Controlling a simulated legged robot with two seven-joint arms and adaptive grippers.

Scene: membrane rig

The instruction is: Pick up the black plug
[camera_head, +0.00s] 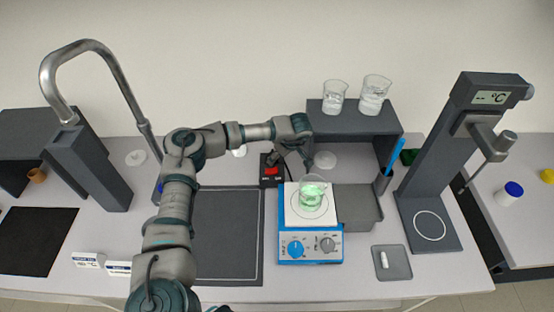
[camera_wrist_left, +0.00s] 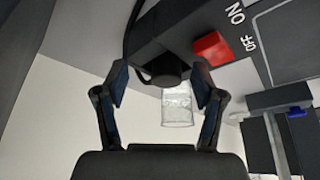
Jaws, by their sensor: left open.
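The black plug (camera_wrist_left: 161,72) sits at the side of a black switch box (camera_wrist_left: 165,30) with a red switch, in the left wrist view. A black cable is beside it. My left gripper (camera_wrist_left: 160,80) is open, with one fingertip on each side of the plug in that view; contact cannot be told. In the head view my left arm reaches from the left and my left gripper (camera_head: 293,160) is beside the switch box (camera_head: 269,181). The plug is too small and covered to make out clearly there. My right gripper is not in view.
A blue-and-white hotplate (camera_head: 311,250) with a beaker of green liquid (camera_head: 312,192) stands close in front of the gripper. A dark shelf (camera_head: 350,120) with two beakers is behind. A grey tray (camera_head: 359,209) is at right, a dark mat (camera_head: 228,230) at left.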

